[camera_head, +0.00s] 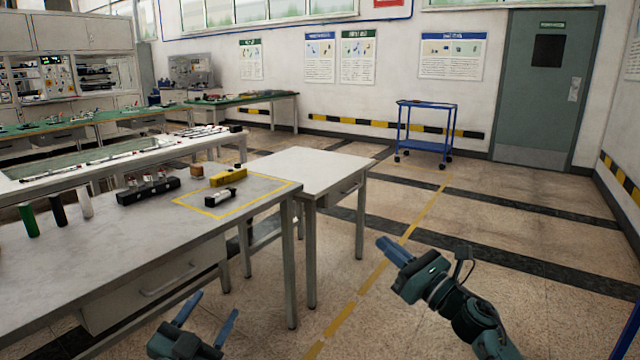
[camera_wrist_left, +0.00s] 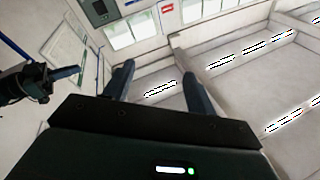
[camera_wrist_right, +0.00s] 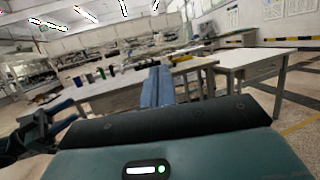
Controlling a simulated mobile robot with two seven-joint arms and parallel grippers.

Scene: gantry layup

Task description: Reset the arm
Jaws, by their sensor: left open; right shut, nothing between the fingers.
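My left gripper (camera_head: 204,322) is at the bottom of the head view, in front of the near workbench's front edge. Its two fingers are spread, with nothing between them; they also show in the left wrist view (camera_wrist_left: 160,85) against walls and ceiling. My right gripper (camera_head: 394,252) is over open floor right of the benches, pointing up and left. Its fingers are together and empty, as the right wrist view (camera_wrist_right: 158,86) also shows. My left arm shows at the left of the right wrist view, and my right arm at the left of the left wrist view.
The near workbench (camera_head: 125,232) holds a black block with metal parts (camera_head: 148,189), a yellow block (camera_head: 228,177), a black-and-white part (camera_head: 220,198) and upright cylinders (camera_head: 58,210). A white table (camera_head: 305,168) adjoins it. A blue cart (camera_head: 425,133) stands by the wall.

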